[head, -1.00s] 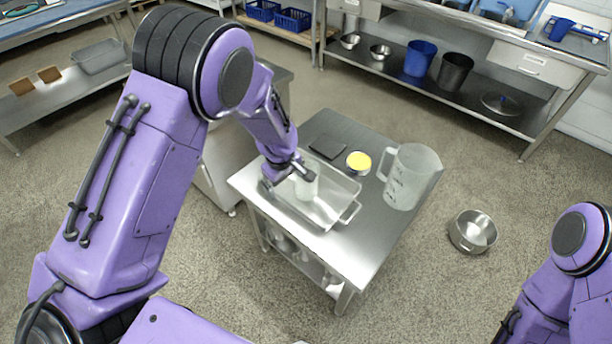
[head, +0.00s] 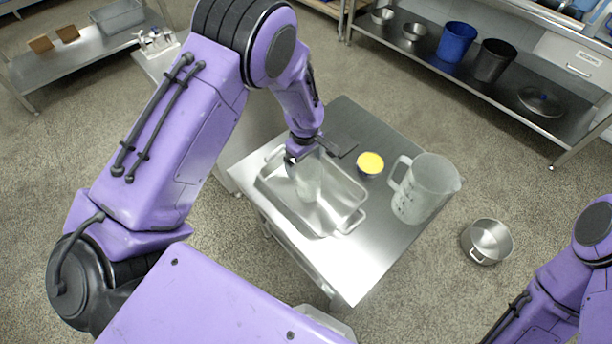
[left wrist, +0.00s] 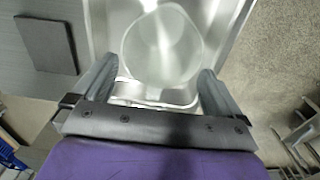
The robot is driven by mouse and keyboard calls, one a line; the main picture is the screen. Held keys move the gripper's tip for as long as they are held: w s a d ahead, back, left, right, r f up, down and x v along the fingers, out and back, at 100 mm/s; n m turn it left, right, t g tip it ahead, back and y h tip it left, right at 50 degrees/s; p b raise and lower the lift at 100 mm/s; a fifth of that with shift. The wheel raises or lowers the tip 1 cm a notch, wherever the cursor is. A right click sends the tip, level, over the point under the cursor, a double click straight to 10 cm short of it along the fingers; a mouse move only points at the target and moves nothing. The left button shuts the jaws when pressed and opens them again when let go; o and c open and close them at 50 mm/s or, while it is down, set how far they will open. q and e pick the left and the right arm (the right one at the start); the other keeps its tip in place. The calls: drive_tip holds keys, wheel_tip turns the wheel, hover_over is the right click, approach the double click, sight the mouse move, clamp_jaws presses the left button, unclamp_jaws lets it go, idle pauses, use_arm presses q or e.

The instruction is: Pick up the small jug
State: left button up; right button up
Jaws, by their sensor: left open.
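The small jug (head: 308,182) is translucent and stands in a shallow metal tray (head: 345,222) on the steel table. My left gripper (head: 319,156) is open at the back edge of the tray, just behind and above the jug. In the left wrist view, the pale round jug (left wrist: 162,48) shows ahead of the two spread fingers of my left gripper (left wrist: 155,84), roughly centred between them. The fingers do not hold it. Part of the jug's top is hidden by the gripper in the head view. My right gripper is out of view.
A large measuring jug (head: 425,190) stands on the table to the right of the tray. A yellow-topped cup (head: 370,163) sits between them. A dark flat slab (left wrist: 47,44) lies beside the tray. A metal pot (head: 487,242) is on the floor at right. The table's front is clear.

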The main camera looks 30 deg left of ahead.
sight(306, 173)
use_arm(q)
drive_tip(key=f, duration=0.1)
drive_tip(key=f+p, duration=0.1)
drive_tip(key=f, duration=0.3)
drive_tip(key=shift+d+f, duration=0.2)
drive_tip(key=shift+d, duration=0.1)
drive_tip(key=shift+a+f, duration=0.1)
drive_tip(key=shift+f, duration=0.15)
drive_tip(key=c, duration=0.7)
drive_tip(key=shift+r, duration=0.1)
drive_tip(key=shift+c, duration=0.2)
